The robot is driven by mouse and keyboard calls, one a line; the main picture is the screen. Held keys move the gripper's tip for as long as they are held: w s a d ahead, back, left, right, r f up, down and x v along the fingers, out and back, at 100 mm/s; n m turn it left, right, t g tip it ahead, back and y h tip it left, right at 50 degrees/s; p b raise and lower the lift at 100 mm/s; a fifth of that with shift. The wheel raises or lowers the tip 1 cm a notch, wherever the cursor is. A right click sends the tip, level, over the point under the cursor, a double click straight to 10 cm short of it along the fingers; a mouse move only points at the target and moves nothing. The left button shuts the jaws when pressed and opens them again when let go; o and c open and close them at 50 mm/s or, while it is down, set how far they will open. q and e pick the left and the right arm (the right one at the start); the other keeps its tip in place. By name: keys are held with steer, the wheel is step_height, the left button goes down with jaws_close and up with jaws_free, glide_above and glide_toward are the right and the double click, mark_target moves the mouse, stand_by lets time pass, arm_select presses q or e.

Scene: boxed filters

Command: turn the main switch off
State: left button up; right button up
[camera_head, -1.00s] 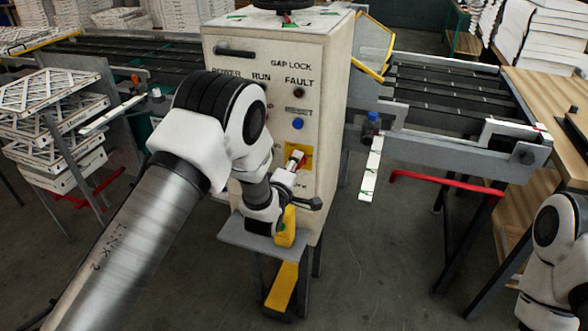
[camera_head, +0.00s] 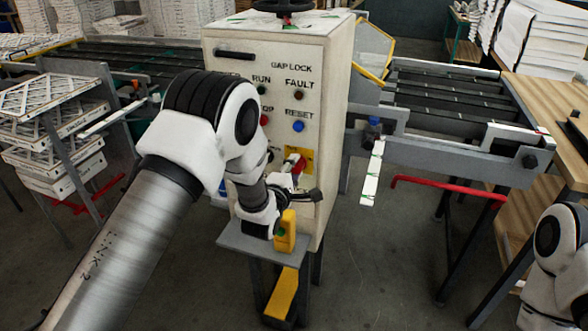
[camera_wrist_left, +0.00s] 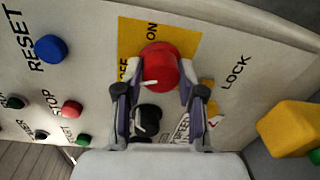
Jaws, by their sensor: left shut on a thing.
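The main switch is a red round knob (camera_wrist_left: 165,66) with a white mark, on a yellow plate (camera_wrist_left: 130,36) lettered ON and OFF. In the wrist view the white mark is at the knob's lower left, on the OFF lettering's side. My left gripper (camera_wrist_left: 160,82) is shut on the knob, one finger on each side. In the head view the knob (camera_head: 299,161) shows on the front of the pale control cabinet (camera_head: 228,28), and my left gripper (camera_head: 299,172) reaches it from below. My right gripper is out of the picture; only part of that arm shows at the right edge.
A blue RESET button (camera_head: 298,126) and a red STOP button (camera_wrist_left: 72,107) sit on the same panel. A yellow box (camera_head: 286,230) stands on the grey shelf (camera_head: 250,244) below. A handwheel (camera_head: 283,5) tops the cabinet. Conveyors flank it.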

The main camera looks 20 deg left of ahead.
arm_select(q)
steer(key=o, duration=1.1)
steer(key=shift+o, duration=0.2)
steer(key=s, duration=1.2)
steer(key=shift+a+r, duration=0.25)
steer(key=shift+r, duration=0.1)
